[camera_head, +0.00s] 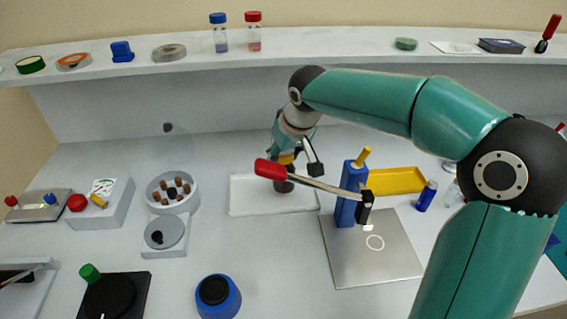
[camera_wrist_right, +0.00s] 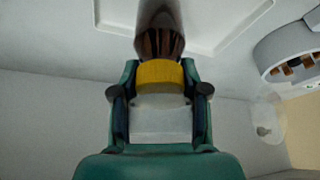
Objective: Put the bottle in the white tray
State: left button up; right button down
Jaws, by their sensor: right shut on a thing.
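The white tray (camera_head: 245,200) lies on the bench in the middle of the head view, and part of its rim shows at the top of the wrist view (camera_wrist_right: 232,38). My right gripper (camera_head: 294,166) reaches down over the tray. It is shut on the bottle, which has a yellow cap (camera_wrist_right: 160,75) and a dark brown ribbed body (camera_wrist_right: 160,44). In the head view, the bottle's yellow cap (camera_head: 287,158) shows between the fingers, and a red handle partly hides the body. I cannot tell whether the bottle touches the tray floor. My left gripper is not in view.
A blue block (camera_head: 347,195) beside the tray holds tools; one red handle (camera_head: 271,170) juts across toward my gripper. A yellow tray (camera_head: 395,181) and grey plate (camera_head: 372,262) lie right. A round rack (camera_head: 155,188) stands left. A shelf (camera_head: 330,41) runs behind.

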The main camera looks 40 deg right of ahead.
notch_tip(320, 180, down, 2)
jog(key=shift+f, duration=0.1)
jog(key=c, duration=0.5)
grip_release()
jog(key=v, duration=1.2)
jog(key=shift+p, duration=0.45)
